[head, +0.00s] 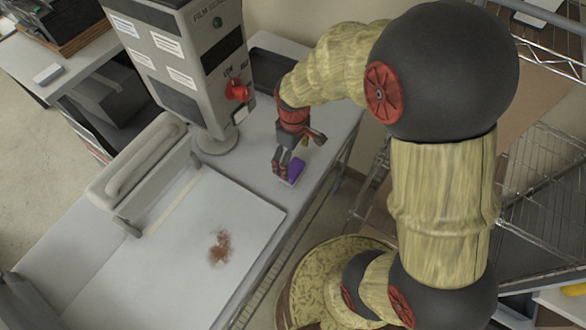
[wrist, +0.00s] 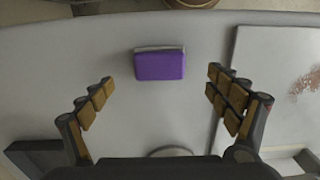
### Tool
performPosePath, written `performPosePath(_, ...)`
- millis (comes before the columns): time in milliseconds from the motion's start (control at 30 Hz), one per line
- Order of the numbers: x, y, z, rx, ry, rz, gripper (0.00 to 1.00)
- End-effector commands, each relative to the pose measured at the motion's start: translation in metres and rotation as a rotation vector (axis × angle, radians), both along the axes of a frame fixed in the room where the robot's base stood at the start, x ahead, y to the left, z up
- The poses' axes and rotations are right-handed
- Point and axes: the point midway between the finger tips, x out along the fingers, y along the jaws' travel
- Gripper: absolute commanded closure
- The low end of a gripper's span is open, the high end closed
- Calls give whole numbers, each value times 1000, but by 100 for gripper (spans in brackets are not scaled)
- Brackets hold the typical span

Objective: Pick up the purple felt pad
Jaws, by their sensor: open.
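The purple felt pad (wrist: 159,66) is a small purple block with a pale grey strip along its upper edge in the wrist view. It lies on the light grey table top (wrist: 70,60). In the head view the pad (head: 295,169) is partly hidden by my gripper. My gripper (head: 290,165) is at the table's right side, close to the pad. In the wrist view my gripper (wrist: 160,88) is open, with a finger on each side of the pad's column and wide gaps. The pad lies just beyond the fingertips, and no finger is seen touching it.
A grey film console (head: 185,60) with a red knob (head: 237,90) stands behind my gripper. A white board (head: 150,265) with a reddish-brown stain (head: 220,248) lies left of the pad. A dark tray (head: 268,70) is at the back. Wire shelving (head: 545,170) stands at right.

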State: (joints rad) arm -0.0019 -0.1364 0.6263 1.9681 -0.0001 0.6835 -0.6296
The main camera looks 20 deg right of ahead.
Motion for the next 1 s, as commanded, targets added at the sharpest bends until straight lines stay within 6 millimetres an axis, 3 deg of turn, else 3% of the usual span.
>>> performPosePath(500,1,0,-61,0,2,-3,11)
performPosePath(800,1,0,-65,0,0,-3,11)
performPosePath(1000,1,0,-65,0,0,-3,22)
